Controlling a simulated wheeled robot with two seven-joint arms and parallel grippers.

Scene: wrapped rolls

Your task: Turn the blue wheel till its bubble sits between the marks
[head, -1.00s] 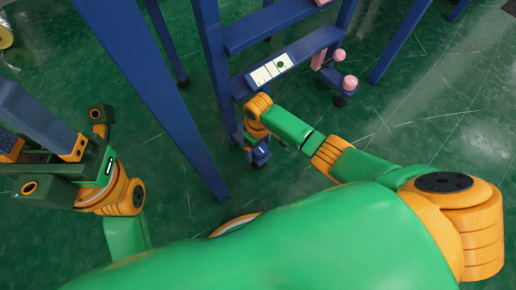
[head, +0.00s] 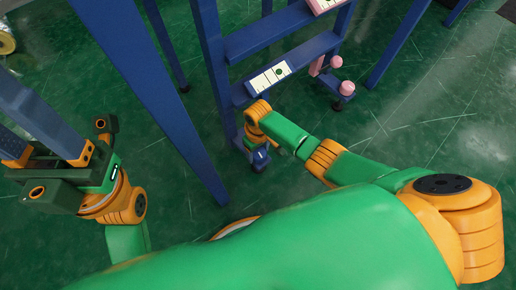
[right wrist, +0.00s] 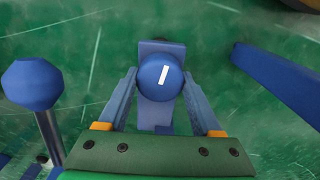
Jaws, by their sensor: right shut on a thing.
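The blue wheel (right wrist: 160,77) is a round knob with a white line, tilted a little right of upright, in the right wrist view. My right gripper (right wrist: 160,84) is shut on it, one finger on each side. In the head view my right wrist covers most of that spot. The white gauge card (head: 268,77) with dark marks lies on a blue rail above it. Its green bubble (head: 279,71) sits in the right part of the card; its exact place against the marks is too small to tell. My left gripper (head: 35,125) is open and empty at the left.
Pink wheels (head: 347,88) stand on a bracket right of the card. A second card (head: 322,4) is cut off at the top. A blue ball on a grey rod (right wrist: 33,85) stands left of my right gripper. A blue post (head: 150,95) stands between my arms.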

